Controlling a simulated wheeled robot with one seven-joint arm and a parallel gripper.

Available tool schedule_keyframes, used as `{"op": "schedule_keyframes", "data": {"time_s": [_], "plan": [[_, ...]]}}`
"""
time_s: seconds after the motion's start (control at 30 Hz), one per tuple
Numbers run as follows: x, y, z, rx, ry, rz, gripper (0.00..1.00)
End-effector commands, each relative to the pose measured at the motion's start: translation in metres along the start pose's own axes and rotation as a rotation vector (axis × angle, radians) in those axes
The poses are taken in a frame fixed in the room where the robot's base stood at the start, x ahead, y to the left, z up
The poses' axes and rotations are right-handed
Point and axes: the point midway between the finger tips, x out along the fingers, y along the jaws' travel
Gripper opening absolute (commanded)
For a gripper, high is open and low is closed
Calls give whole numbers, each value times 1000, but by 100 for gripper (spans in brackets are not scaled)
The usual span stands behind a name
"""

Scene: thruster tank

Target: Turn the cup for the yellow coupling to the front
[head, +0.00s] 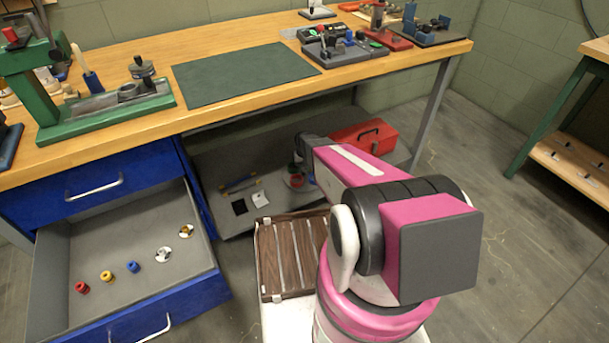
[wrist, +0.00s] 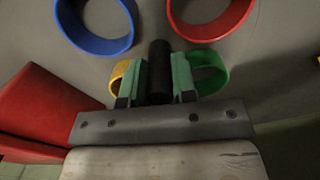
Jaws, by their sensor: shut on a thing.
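My gripper (wrist: 160,82) has its two green fingers shut on an upright black post (wrist: 160,58) in the wrist view. Ring-shaped cups stand around the post: a yellow cup (wrist: 117,76) at near left, partly hidden by the left finger, a green cup (wrist: 212,72) at near right, a blue cup (wrist: 95,28) at far left and a red cup (wrist: 210,15) at far right. In the head view my arm reaches to the low shelf, where a red cup (head: 296,181) shows; the gripper is hard to make out there. The yellow coupling (head: 106,277) lies in the open drawer.
The drawer (head: 60,250) also holds a red coupling (head: 82,287), a blue coupling (head: 133,267) and small shiny discs. A red toolbox (head: 368,137) stands on the shelf right of the arm. The bench top (head: 230,40) is above the shelf.

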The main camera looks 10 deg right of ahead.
Motion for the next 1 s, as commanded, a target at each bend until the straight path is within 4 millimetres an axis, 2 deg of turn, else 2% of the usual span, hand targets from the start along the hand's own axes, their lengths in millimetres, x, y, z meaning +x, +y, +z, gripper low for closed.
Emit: {"op": "schedule_keyframes", "data": {"time_s": [0.27,0.6,1.0], "plan": [[0,0,0,18,-1,0,5],[0,0,0,286,-1,0,5],[0,0,0,356,0,0,5]]}}
